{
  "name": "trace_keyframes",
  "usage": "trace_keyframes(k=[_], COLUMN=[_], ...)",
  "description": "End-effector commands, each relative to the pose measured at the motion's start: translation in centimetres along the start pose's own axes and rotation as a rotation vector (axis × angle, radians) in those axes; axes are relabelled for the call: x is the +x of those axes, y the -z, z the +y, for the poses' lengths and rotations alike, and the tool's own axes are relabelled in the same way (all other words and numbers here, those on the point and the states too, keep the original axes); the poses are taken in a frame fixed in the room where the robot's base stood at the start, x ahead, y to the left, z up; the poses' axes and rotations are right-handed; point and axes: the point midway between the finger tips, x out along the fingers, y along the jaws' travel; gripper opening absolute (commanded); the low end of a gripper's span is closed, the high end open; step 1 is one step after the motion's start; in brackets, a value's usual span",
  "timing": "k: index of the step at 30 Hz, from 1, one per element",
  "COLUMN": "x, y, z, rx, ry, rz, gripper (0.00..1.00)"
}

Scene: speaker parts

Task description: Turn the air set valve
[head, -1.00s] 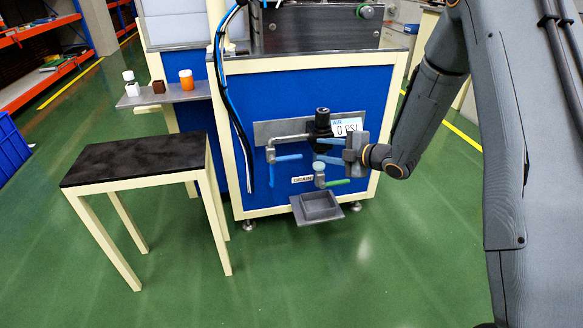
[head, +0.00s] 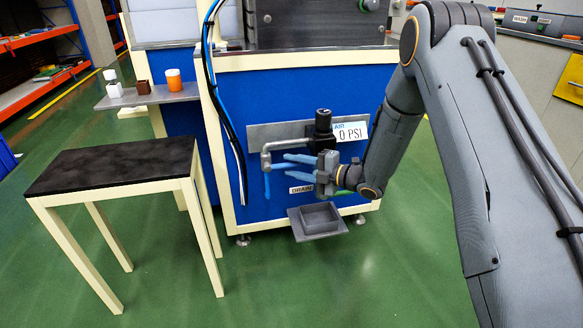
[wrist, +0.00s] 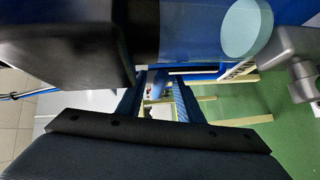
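The air set valve shows in the head view as a grey pipe (head: 266,152) with a blue lever (head: 267,186) hanging down at its left end. The black regulator knob (head: 323,121) stands to its right, beside the AIR display (head: 351,133) reading 0 PSI. My gripper (head: 279,163) has its blue fingers pointing left, below the pipe and close to the lever. The fingers are apart. In the wrist view my gripper (wrist: 158,88) shows a gap between its fingers, with a small blue piece beyond it. I cannot tell whether they touch the lever.
The DRAIN label (head: 301,189) and a green handle (head: 344,194) sit below my gripper, partly hidden. A grey tray (head: 335,232) juts out beneath. A black-topped table (head: 110,165) stands at left. A grey shelf (head: 190,93) holds small parts. Green floor in front is clear.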

Motion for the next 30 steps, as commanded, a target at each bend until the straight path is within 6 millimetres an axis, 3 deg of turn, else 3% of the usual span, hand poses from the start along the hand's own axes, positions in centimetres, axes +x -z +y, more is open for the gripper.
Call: trace_keyframes(k=[4,13,19,30], x=[1.0,1.0,1.0,1.7], y=[-0.1,-0.3,-0.2,0.5], z=[0.0,0.1,0.1,0.3], rx=[0.0,0.001,0.001,-0.015], ry=[-0.001,-0.001,-0.001,0.015], rz=[-0.002,-0.005,-0.005,0.003], gripper=[0.33,0.33,0.0,0.0])
